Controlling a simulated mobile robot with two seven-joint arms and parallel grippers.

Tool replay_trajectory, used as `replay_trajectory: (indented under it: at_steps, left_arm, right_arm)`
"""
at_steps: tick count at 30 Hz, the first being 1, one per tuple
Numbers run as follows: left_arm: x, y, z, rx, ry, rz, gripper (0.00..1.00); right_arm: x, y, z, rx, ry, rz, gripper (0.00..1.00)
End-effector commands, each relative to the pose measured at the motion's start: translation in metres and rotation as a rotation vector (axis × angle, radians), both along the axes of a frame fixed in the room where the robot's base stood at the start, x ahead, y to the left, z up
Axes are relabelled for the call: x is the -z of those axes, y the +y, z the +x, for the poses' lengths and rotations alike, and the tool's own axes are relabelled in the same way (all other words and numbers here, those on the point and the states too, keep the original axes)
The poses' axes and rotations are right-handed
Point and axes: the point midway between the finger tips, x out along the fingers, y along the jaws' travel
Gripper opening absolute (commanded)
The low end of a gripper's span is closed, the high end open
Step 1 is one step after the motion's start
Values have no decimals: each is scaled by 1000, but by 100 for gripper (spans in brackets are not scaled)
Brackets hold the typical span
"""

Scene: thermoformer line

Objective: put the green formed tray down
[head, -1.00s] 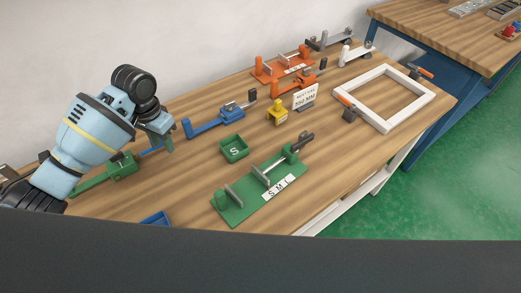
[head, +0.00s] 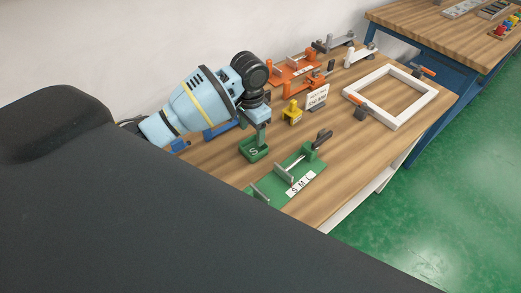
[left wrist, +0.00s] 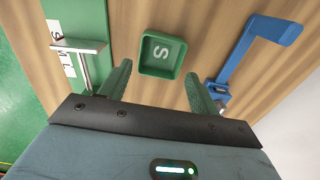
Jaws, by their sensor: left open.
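The green formed tray (head: 254,155), a small square dish marked S, sits upright on the wooden table. In the left wrist view the green tray (left wrist: 162,70) shows whole, ahead of and between the spread fingers. My left gripper (head: 262,138) points down at the tray, over its back edge in the head view. It is open, with a gap on each side of the tray in the wrist view. I cannot tell how high the fingertips are above the table. My right gripper is not in view.
A green fixture (head: 290,180) marked S M L lies in front of the tray. A blue clamp (left wrist: 255,45) stands on the other side.

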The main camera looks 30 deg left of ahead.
Motion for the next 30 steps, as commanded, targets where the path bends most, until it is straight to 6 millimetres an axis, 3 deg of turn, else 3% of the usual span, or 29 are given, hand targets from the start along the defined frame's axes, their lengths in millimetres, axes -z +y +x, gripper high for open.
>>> replay_trajectory:
  at_steps: [1,6,14,24,30]
  left_arm:
    - [3,0,0,-1,2,1,69]
    - [20,0,-1,0,3,1,91]
    - [30,1,-1,0,3,1,91]
    - [72,5,-4,-1,1,1,91]
    - [77,5,-3,0,-2,1,91]
  right_arm:
    - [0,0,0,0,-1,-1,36]
    - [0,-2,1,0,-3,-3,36]
    - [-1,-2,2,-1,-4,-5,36]
    - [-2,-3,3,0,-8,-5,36]
    - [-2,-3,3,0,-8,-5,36]
